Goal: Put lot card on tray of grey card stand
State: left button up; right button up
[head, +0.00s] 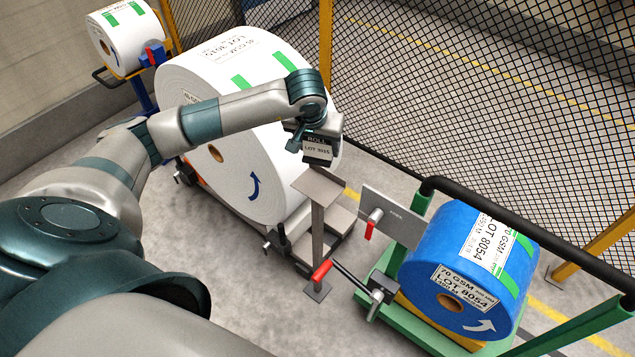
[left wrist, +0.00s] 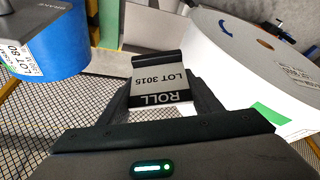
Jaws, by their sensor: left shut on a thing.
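The lot card (head: 318,149) is a small dark-edged card with a pale label. My left gripper (head: 316,140) is shut on it and holds it in the air above the grey card stand. In the left wrist view the card (left wrist: 158,80) sits between both fingers and reads ROLL, LOT 3015. The grey card stand (head: 318,235) is a thin post with a flat square tray (head: 318,186) on top. The tray looks bare. The card shows just above the tray's back edge in the head view, apart from it. My right gripper is not in view.
A big white roll (head: 225,150) stands behind the stand on the left. A blue roll, LOT 8054 (head: 465,265), rests on a green cart (head: 400,325) at right, with a grey plate (head: 391,217) near the stand. A black mesh fence (head: 480,90) runs behind.

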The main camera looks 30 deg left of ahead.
aim_at(318, 157)
pick_arm(q)
jog(key=shift+s+r, duration=0.1)
notch_tip(318, 157, down, 5)
jog(key=shift+f+p, duration=0.15)
jog(key=shift+p, duration=0.9)
jog(key=shift+f, duration=0.6)
jog(key=shift+f, duration=0.1)
notch_tip(318, 157, down, 3)
jog(key=shift+r+p, duration=0.15)
jog(key=shift+p, duration=0.5)
jog(key=shift+f, duration=0.4)
